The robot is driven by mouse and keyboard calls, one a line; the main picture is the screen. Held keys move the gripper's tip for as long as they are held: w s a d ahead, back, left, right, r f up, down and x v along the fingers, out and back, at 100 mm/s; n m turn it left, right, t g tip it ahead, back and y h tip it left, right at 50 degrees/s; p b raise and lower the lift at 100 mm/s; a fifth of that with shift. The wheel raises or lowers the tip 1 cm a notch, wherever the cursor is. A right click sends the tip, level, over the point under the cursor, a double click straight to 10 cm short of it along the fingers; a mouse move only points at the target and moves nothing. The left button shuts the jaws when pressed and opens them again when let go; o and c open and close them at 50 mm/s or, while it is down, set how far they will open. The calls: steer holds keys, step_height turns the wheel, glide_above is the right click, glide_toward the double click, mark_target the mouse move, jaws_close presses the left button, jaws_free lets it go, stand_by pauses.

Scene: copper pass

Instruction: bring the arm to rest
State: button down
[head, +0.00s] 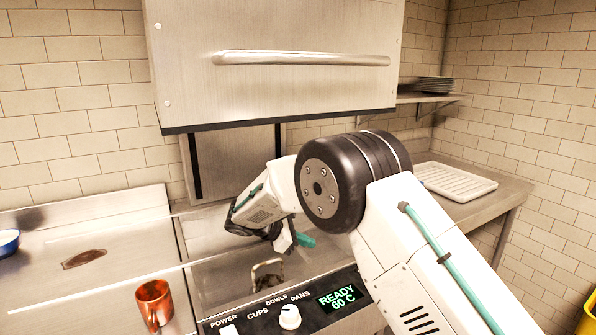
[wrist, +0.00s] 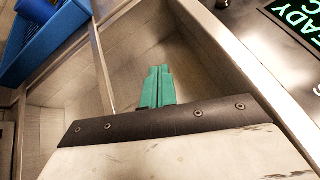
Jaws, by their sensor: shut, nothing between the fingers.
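My gripper (head: 304,240) reaches down at the end of my white arm over the steel basin of the washer (head: 215,275) in the head view. Its teal fingers also show in the wrist view (wrist: 158,88), pressed together with nothing between them. They point along the inside of the steel basin (wrist: 205,60), apart from its walls as far as I can tell. My arm hides part of the basin and the counter behind it.
The steel hood (head: 275,95) is raised above the arm. A copper mug (head: 153,304) stands left of the control panel (head: 290,312), which reads READY 60 C. A blue bowl (head: 8,243) is far left, a white ribbed tray (head: 455,182) right. A blue crate (wrist: 40,45) shows in the wrist view.

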steer(key=s+d+r+m+g+y, duration=0.25)
steer(key=s+d+r+m, duration=0.35)
steer(key=s, duration=0.4)
steer(key=s+d+r+m+g+y, duration=0.25)
steer(key=s+d+r+m, duration=0.2)
steer(key=s+d, duration=0.4)
steer(key=s+d+r+m+t+y, duration=0.1)
steer(key=s+d+r+m+y, duration=0.1)
steer(key=s, duration=0.7)
steer(key=s+d+r+m+t+y, duration=0.1)
steer(key=s+d+r+m+y, duration=0.1)
steer(key=s, duration=0.7)
steer(key=s+d+r+m+y, duration=0.2)
steer(key=s+d+m, duration=0.2)
steer(key=s, duration=0.5)
steer(key=shift+s+d+r+m+t, duration=0.35)
steer(key=shift+s+d+t, duration=0.05)
steer(key=shift+d, duration=0.5)
